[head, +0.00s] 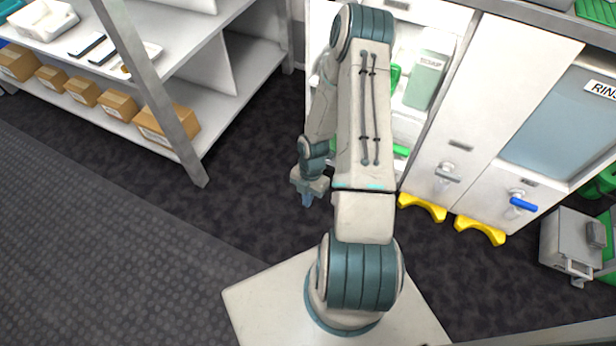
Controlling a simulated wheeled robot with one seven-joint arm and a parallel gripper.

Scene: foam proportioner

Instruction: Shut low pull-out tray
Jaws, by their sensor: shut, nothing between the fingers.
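My gripper (307,199) hangs low over the dark floor in the head view, left of my forearm, its fingers pointing down. It looks shut and empty. Behind my arm stands an open white cabinet bay (411,120), with a pale green container (426,80) inside. A bright green strip (401,151) shows low in this bay, just right of my arm. I cannot tell whether it belongs to the low pull-out tray. My arm covers the middle of the bay, so I cannot see how far the tray is out. My gripper appears apart from the cabinet.
Yellow curved feet (424,207) stick out under the cabinets at right. A blue-handled valve (521,203) and a grey-handled valve (446,175) project from their fronts. A grey box (571,243) stands far right. A shelf rack (190,130) with cartons is at left. Floor between is clear.

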